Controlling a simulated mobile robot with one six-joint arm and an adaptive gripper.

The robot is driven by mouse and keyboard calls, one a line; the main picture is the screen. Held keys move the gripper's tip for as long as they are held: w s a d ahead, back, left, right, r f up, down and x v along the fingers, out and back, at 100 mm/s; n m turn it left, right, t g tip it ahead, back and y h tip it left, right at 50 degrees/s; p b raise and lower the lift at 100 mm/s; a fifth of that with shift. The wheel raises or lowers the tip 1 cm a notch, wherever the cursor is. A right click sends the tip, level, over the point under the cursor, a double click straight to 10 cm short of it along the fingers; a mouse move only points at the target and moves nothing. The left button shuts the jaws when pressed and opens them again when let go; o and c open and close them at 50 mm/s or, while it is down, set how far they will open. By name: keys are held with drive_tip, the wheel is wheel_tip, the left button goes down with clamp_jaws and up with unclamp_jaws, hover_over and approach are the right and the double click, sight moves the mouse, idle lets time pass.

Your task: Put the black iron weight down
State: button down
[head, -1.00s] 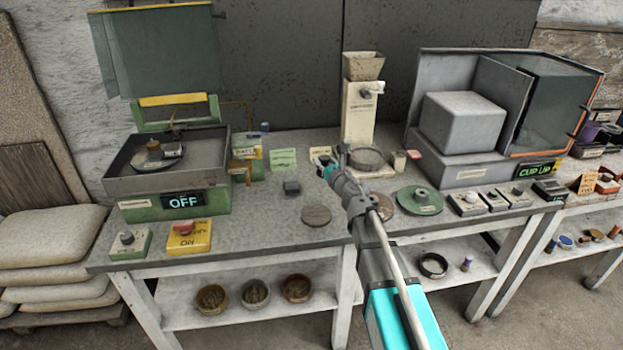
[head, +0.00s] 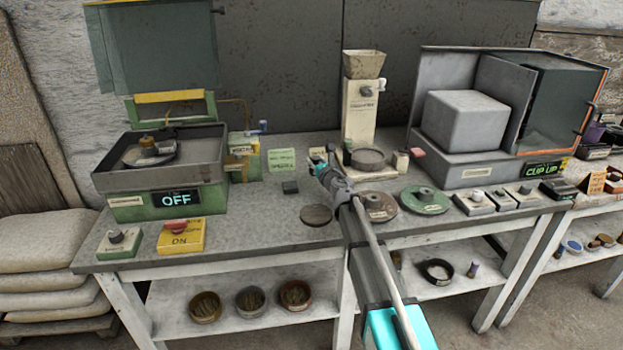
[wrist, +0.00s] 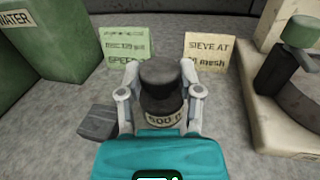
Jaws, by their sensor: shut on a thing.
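The black iron weight (wrist: 160,84) is upright between the fingers of my gripper (wrist: 160,96) in the wrist view. It has a rounded knob on top and a pale label reading about "500 g". My gripper is shut on its sides. The weight's base is hidden behind the gripper body, so I cannot tell whether it touches the bench. In the head view my gripper (head: 320,163) is over the back middle of the grey bench (head: 265,213), where the weight is too small to make out clearly.
A small dark block (wrist: 97,122) is just left of my gripper, also in the head view (head: 290,187). Behind stand a green card (wrist: 127,45) and a cream sieve card (wrist: 205,50). A round sieve (head: 368,158) is to the right. Bare bench lies in front of the block.

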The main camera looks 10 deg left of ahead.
drive_tip(key=shift+w+a+f+b, duration=0.15)
drive_tip(key=shift+w+f+b, duration=0.15)
drive_tip(key=shift+w+f, duration=0.2)
drive_tip(key=shift+f, duration=0.15)
drive_tip(key=shift+w+a+f+b, duration=0.1)
drive_tip(key=shift+w+f+b, duration=0.25)
drive_tip(key=shift+f+b, duration=1.6)
drive_tip(key=shift+b, duration=0.05)
drive_tip(key=shift+c, duration=1.3)
unclamp_jaws()
drive_tip(key=shift+s+r, duration=0.1)
drive_tip(key=shift+s, duration=0.05)
drive_tip(key=v, duration=1.2)
